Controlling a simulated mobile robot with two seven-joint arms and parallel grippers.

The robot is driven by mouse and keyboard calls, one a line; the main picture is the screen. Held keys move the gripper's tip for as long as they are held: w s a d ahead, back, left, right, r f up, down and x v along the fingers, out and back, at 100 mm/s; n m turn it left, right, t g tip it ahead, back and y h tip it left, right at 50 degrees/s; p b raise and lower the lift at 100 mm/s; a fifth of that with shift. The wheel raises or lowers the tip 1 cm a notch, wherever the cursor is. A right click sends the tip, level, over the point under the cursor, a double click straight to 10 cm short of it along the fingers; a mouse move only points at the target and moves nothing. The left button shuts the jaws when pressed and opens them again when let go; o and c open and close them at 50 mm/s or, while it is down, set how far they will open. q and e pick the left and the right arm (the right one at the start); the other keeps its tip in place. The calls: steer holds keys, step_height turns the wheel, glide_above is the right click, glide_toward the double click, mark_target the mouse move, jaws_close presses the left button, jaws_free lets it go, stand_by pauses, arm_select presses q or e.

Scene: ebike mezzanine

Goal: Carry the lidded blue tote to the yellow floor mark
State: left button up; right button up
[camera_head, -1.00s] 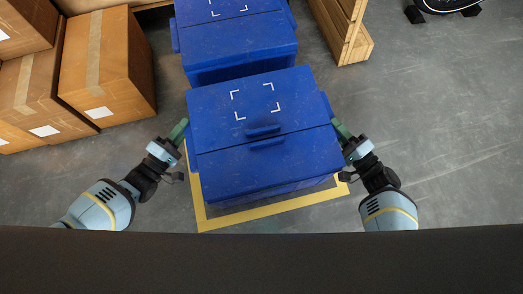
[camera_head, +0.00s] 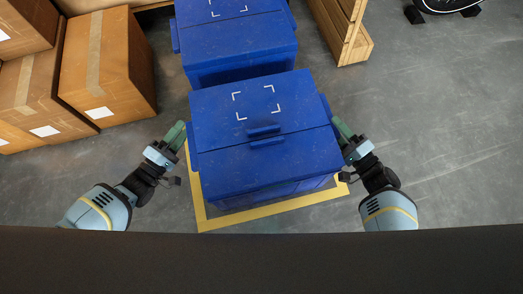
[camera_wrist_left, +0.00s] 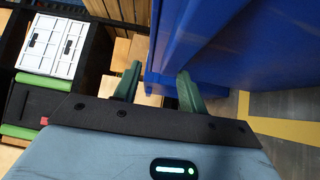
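The lidded blue tote (camera_head: 230,165) stands upright inside the yellow floor mark (camera_head: 270,210), whose outline shows along its left, front and right sides. Its lid is closed. My left gripper (camera_head: 181,131) is beside the tote's left side. In the left wrist view its two green fingers (camera_wrist_left: 158,85) are spread with a gap between them, and the blue tote wall (camera_wrist_left: 225,50) is just to the right. My right gripper (camera_head: 338,128) is at the tote's right side, close to its side rim; whether its fingers are apart is hidden.
A second blue tote (camera_head: 240,45) stands just behind. Cardboard boxes (camera_head: 110,65) are at the left, and a wooden crate (camera_head: 345,35) is at the back right. Grey floor (camera_head: 450,130) is clear at the right.

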arm_select(q)
steer(key=v, duration=0.6)
steer(key=shift+s+a, duration=0.2)
steer(key=shift+s, duration=0.05)
arm_select(e)
steer(key=shift+a, duration=0.1)
steer(key=v, duration=1.2)
